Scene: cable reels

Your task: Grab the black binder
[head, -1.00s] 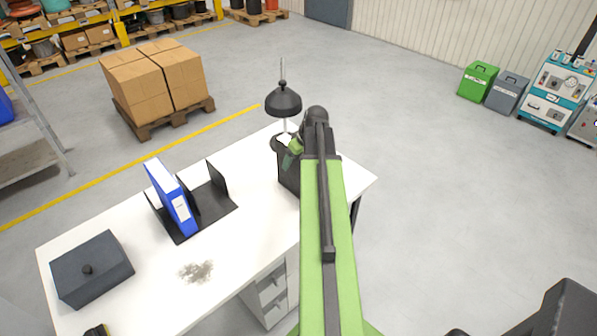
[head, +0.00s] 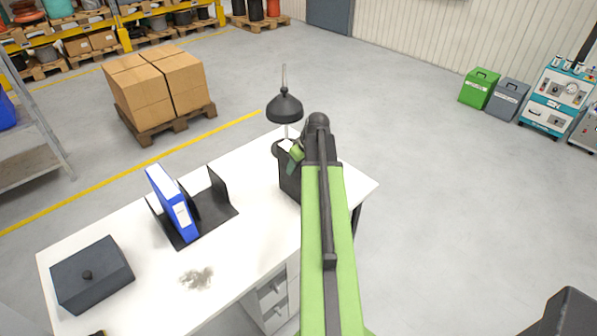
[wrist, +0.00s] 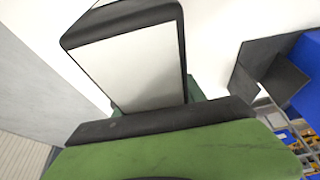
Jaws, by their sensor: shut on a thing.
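The black binder (head: 289,180) stands upright at the far right part of the white desk (head: 250,225), under the lamp. In the wrist view the binder (wrist: 172,18) fills the upper middle, a dark cover around a pale page block. My gripper (head: 296,152) is at the binder's upper part and is shut on it. My green and black arm hides part of the binder's right side in the head view. Whether its lower edge touches the desk I cannot tell.
A black desk lamp (head: 284,107) stands close behind the binder. A blue binder (head: 171,202) leans in a black file holder (head: 218,212) to the left. A dark lidded box (head: 92,274) sits at the desk's left end. The desk's middle is mostly clear.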

